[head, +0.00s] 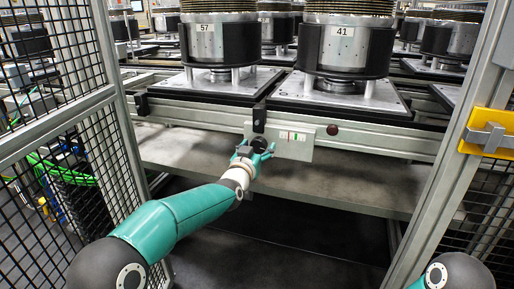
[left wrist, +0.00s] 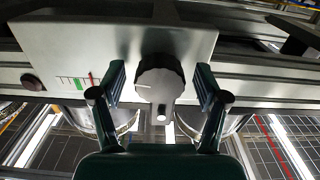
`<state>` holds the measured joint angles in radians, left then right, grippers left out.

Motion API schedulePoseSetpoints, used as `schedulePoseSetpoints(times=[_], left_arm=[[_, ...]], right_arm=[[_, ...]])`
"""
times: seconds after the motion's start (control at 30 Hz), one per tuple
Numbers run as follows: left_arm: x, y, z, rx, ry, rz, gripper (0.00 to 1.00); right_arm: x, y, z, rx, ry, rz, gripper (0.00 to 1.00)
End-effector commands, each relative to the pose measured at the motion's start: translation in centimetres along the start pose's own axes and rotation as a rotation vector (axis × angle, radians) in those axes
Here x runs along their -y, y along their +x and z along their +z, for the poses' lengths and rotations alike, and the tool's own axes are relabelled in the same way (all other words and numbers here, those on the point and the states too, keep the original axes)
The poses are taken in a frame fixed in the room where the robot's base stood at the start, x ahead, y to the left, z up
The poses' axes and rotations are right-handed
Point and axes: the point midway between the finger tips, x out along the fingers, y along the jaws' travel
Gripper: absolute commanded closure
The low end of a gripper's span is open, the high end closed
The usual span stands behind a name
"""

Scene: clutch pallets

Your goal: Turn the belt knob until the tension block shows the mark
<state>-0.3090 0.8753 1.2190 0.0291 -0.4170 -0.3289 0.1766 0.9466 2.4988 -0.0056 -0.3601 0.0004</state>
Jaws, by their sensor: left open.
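The black belt knob (left wrist: 160,78) sits on a pale metal plate (left wrist: 112,40) under the conveyor rail. A white line on the knob's face points left in the left wrist view. The plate's scale (left wrist: 76,83) has green marks, with a red line (left wrist: 91,79) beside them on the knob's side. The plate also shows in the head view (head: 305,152). My left gripper (head: 259,152) is open, its fingers on either side of the knob; I see gaps between fingers and knob in the left wrist view (left wrist: 160,88). My right gripper is out of view.
Two drums marked 57 (head: 219,48) and 41 (head: 345,47) stand on pallets above the rail. A dark red button (head: 333,130) is right of the plate. Mesh fence (head: 75,130) and a yellow latch (head: 488,132) flank the opening.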

Motion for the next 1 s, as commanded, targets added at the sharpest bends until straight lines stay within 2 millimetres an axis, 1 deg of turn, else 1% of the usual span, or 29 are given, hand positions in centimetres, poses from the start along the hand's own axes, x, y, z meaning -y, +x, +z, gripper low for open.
schedulePoseSetpoints(times=[0.2, 0.57, 0.77, 1.0], left_arm=[[0.03, 0.0, 0.0, 0.0, 0.0, 0.0, 0.26], [0.06, -0.02, -0.02, 0.0, 0.0, -0.001, 0.86], [0.08, -0.03, -0.04, 0.0, 0.008, -0.001, 0.86], [0.12, -0.01, -0.08, 0.0, 0.078, -0.002, 0.86]], right_arm=[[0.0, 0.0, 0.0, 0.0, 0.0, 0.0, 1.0], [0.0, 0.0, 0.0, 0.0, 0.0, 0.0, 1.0], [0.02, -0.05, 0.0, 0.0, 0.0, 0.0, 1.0], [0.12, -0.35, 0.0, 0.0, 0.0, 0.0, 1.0]])
